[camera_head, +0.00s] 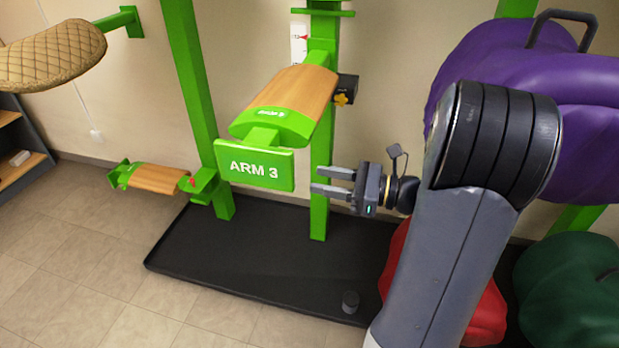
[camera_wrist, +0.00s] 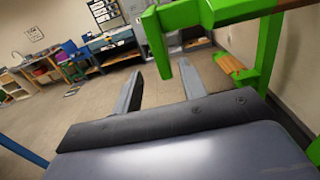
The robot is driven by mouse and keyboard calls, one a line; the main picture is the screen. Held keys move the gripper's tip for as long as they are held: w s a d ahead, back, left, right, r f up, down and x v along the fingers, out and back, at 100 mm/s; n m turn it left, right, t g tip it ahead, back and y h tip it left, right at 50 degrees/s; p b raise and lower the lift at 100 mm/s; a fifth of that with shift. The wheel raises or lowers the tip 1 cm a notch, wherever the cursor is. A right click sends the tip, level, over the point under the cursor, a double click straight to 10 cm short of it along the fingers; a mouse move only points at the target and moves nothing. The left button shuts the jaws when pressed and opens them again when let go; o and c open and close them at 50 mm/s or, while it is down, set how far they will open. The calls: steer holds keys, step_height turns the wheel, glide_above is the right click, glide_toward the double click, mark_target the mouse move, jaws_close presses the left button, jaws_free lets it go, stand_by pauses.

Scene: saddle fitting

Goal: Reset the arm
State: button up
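My gripper (camera_head: 334,181) is at the middle of the head view, its two fingers pointing left and spread apart with nothing between them. It is just right of the green "ARM 3" sign (camera_head: 255,168) and in front of a green post. In the wrist view the open fingers (camera_wrist: 159,88) show empty, with the room beyond. The arm 3 saddle rest (camera_head: 297,90), with a wooden top and green front, is above and left of my gripper. I cannot tell from these views whether the fingers touch the post.
A black mat (camera_head: 225,270) lies below with a small dark cylinder (camera_head: 350,302). Purple (camera_head: 585,140), red (camera_head: 486,318) and green (camera_head: 570,290) covered bulky things crowd the right. A tan quilted pad (camera_head: 50,55) and a lower wooden rest (camera_head: 158,178) are left.

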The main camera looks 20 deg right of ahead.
mark_target(281, 189)
steer(key=shift+s+d, duration=0.2)
steer(key=shift+d, duration=0.1)
steer(key=shift+a, duration=0.1)
steer(key=p+x, duration=0.1)
steer(key=x, duration=0.9)
steer(key=shift+w+a, duration=0.15)
steer(key=shift+a, duration=0.05)
steer(key=shift+w+a+f+b, duration=0.1)
steer(key=shift+f+b, duration=0.2)
steer(key=shift+f, duration=0.35)
steer(key=shift+r, duration=0.1)
